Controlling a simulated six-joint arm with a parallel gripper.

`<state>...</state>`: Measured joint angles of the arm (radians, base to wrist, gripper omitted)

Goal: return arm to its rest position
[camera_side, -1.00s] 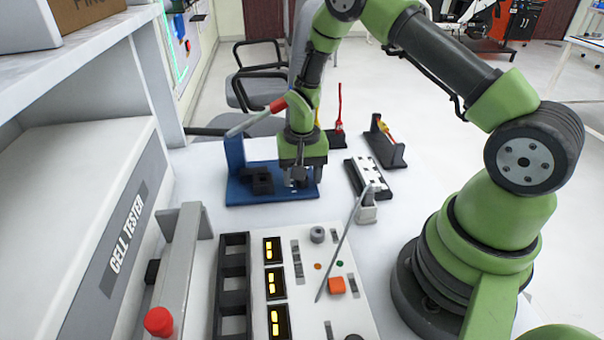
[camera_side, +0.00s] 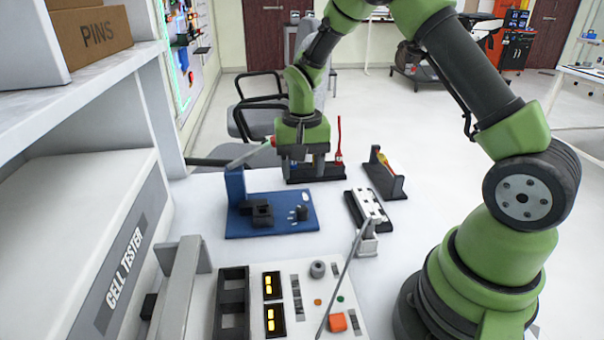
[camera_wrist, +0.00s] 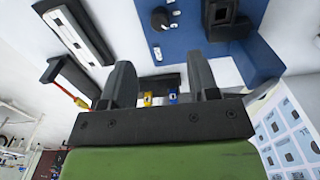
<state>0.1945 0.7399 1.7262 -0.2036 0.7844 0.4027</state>
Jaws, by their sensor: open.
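My gripper (camera_side: 303,163) is raised above the white table, behind the blue fixture and in front of a black stand (camera_side: 315,170) with a red-handled tool (camera_side: 339,140). In the wrist view, the two dark fingers of my gripper (camera_wrist: 160,88) are spread apart. No held object shows between them. Past the fingers, part of a dark stand with small yellow and blue pieces (camera_wrist: 160,97) shows. The blue fixture (camera_side: 280,222) carries black blocks and small pegs; it also shows at the top right of the wrist view (camera_wrist: 255,60).
A black holder with a yellow-and-red tool (camera_side: 385,173) and a black-and-white strip (camera_side: 367,208) lie right of my gripper. A thin grey rod (camera_side: 342,280) slants over the control panel (camera_side: 317,270). The cell tester (camera_side: 90,240) stands left. Chairs (camera_side: 262,95) stand behind.

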